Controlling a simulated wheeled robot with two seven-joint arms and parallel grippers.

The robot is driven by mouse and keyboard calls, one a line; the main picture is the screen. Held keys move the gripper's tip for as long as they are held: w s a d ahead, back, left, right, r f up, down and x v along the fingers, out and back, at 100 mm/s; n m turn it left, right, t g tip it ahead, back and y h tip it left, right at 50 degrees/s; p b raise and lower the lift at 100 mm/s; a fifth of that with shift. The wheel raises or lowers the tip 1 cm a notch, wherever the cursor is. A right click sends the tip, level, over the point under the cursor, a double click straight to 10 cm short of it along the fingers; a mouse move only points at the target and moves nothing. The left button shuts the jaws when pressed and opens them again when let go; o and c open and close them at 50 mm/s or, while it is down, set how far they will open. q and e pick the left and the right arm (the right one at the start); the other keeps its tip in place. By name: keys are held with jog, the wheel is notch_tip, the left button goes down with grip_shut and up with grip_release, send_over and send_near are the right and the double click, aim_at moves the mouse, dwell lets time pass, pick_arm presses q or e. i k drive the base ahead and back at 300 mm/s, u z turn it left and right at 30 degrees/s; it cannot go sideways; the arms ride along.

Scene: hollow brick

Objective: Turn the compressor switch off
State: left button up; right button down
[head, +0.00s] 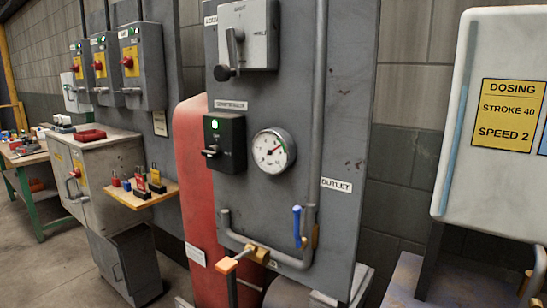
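The compressor switch (226,158) is a black box on the grey panel (330,120), left of the round gauge. A label (231,105) above it appears to read COMPRESSOR. A green lamp (214,124) glows at the top of the box. Its small lever (211,153) sticks out toward the left of the box; its exact setting is too small to tell. Nothing touches the switch. Neither of my grippers is in view.
Above the switch is a grey box with a large handle (230,50). A pressure gauge (273,151), a pipe (318,100) and a blue valve lever (297,226) are to its right. A red tank (192,180) stands behind the panel. A padlock shelf (142,196) projects at left.

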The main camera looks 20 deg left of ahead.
aim_at(214, 152)
jog(key=u, duration=0.3)
jog(key=k, duration=0.4)
jog(key=u, duration=1.45)
jog(key=i, duration=0.65)
jog(key=u, duration=0.05)
